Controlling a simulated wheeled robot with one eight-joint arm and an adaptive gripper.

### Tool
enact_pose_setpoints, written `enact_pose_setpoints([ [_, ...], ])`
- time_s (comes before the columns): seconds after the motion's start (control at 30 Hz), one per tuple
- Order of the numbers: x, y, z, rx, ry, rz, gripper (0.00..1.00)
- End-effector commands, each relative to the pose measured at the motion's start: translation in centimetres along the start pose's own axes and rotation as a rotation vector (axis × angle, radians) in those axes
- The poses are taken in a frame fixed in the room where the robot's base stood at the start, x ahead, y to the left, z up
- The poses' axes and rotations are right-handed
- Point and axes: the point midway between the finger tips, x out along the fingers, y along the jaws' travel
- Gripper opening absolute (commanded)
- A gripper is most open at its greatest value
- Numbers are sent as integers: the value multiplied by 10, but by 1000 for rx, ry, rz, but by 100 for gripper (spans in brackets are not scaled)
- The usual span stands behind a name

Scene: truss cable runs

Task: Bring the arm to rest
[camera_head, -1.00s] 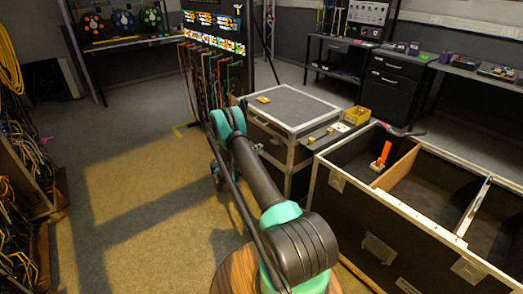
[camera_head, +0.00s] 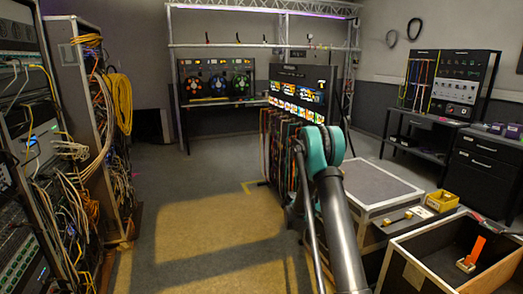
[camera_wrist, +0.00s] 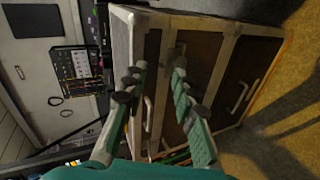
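My gripper (camera_wrist: 152,85) shows in the wrist view with its two green fingers spread apart and nothing between them. It points toward the side of a case (camera_wrist: 180,22) with pale metal edges. In the head view my arm, dark with teal joints, reaches forward from the lower middle. The gripper itself is hidden behind the arm there.
A closed flight case (camera_head: 378,184) stands right of my arm. An open divided case (camera_head: 425,275) holds an orange item (camera_head: 475,250). Hanging cables (camera_head: 280,150) are just beyond the arm. Cable racks (camera_head: 95,150) stand at left. The floor (camera_head: 205,215) between is clear.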

Motion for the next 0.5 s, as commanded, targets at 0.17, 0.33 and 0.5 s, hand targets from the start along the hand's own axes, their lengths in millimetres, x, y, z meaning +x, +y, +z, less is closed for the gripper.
enact_pose_setpoints([
  [0.17, -30, 26, 30, 40, 1, -129, 28],
  [0.33, -60, 42, 63, 81, 4, -251, 28],
  [0.5, -93, 52, 101, 124, 5, -372, 28],
])
